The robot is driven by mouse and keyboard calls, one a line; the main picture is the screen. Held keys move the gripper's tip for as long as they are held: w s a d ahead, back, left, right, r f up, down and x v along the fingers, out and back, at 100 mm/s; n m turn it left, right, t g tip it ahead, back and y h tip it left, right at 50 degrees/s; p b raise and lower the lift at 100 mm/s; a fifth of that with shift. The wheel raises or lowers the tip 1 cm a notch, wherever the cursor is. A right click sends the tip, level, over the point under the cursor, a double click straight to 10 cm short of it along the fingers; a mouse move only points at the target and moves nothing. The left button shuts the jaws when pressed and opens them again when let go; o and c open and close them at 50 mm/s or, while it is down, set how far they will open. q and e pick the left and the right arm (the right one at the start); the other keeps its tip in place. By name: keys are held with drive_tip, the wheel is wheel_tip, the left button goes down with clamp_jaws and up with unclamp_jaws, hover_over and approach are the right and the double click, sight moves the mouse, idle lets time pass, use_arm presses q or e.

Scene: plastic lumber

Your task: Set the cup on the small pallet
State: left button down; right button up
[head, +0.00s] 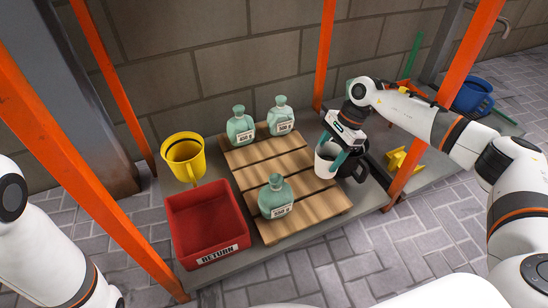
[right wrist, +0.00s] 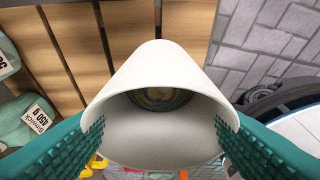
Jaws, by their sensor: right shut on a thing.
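A white cup (head: 326,161) is between the teal fingers of my right gripper (head: 333,153), which is shut on it. The right wrist view looks into the cup (right wrist: 155,130), with a finger pressed on either side. The cup is at the right edge of the small wooden pallet (head: 310,195); I cannot tell whether it touches the slats. Three green bottles stand on the pallet: two at the back (head: 240,125) (head: 281,115) and one at the front (head: 276,197). My left gripper is out of view; only part of its arm shows.
A yellow cup (head: 183,156) and a red RETURN bin (head: 207,220) stand left of the pallet. Orange posts frame the shelf.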

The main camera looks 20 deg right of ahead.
drive_tip(key=shift+w+f, duration=0.15)
drive_tip(key=shift+f, duration=0.3)
wheel_tip(320, 180, down, 9)
drive_tip(key=b, duration=0.7)
drive_tip(key=shift+f, duration=0.15)
drive_tip(key=o, duration=1)
